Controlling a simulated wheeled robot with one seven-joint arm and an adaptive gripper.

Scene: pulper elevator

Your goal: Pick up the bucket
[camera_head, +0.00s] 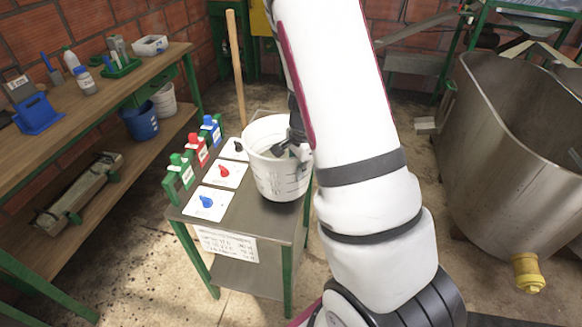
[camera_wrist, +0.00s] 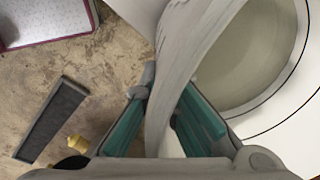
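The white bucket (camera_head: 277,176) with measuring marks stands on the right part of a small metal-topped cart (camera_head: 242,228), close to its right edge. It looks roughly upright, and I see no gap under it. My gripper (camera_head: 297,146) is at the bucket's rim on its right side, partly hidden by my arm. In the wrist view my gripper (camera_wrist: 160,110) has one teal-padded finger on each side of the bucket's wall (camera_wrist: 180,65). Both fingertips appear to press on the wall. The bucket's inside shows at the right of that view.
White panels with blue (camera_head: 206,201), red (camera_head: 225,171) and black knobs lie on the cart left of the bucket. Green, red and blue valves stand along its left edge. A wooden pole (camera_head: 236,65) rises behind. A large metal tub (camera_head: 480,170) stands right; a workbench (camera_head: 150,65) stands left.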

